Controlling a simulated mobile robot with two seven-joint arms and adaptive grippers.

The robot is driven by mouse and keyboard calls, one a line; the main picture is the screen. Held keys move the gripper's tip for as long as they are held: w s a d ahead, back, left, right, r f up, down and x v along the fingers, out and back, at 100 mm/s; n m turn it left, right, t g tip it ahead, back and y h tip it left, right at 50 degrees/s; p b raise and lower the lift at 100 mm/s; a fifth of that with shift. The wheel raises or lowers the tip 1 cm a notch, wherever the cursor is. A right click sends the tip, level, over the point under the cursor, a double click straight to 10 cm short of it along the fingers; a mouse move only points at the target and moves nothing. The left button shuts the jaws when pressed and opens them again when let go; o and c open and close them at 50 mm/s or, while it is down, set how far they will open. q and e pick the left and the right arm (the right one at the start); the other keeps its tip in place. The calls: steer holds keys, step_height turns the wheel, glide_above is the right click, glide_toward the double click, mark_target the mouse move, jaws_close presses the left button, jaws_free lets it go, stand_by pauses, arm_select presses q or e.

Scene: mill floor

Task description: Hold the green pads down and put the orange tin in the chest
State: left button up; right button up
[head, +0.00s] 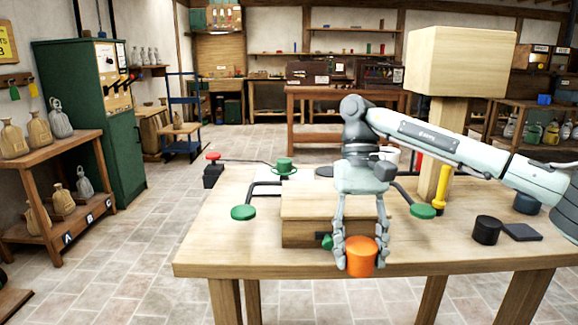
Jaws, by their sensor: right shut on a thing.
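The orange tin (361,254) is between the fingers of my right gripper (360,262), in front of the wooden chest and near the table's front edge. My right gripper points down and is shut on the tin. The chest (305,209) stands mid-table, and its flat top looks closed. One green pad (244,212) is on a dark bent lever left of the chest. The other green pad (423,211) is on a similar lever to the right. Neither pad is touched by a gripper. My left gripper is not in view.
A tall wooden post with a block (460,62) rises behind my right arm. The front left is clear.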

steer(key=s+a+r+v, duration=0.1)
steer(key=a+v, duration=0.2)
steer(key=v, duration=1)
arm_select(q)
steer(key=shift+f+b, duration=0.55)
steer(key=shift+b, duration=0.05)
arm_select(e)
step_height(320, 180, down, 6)
steer(key=shift+s+d, duration=0.25)
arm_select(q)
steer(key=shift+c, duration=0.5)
arm_select(e)
steer(key=shift+f, duration=0.1)
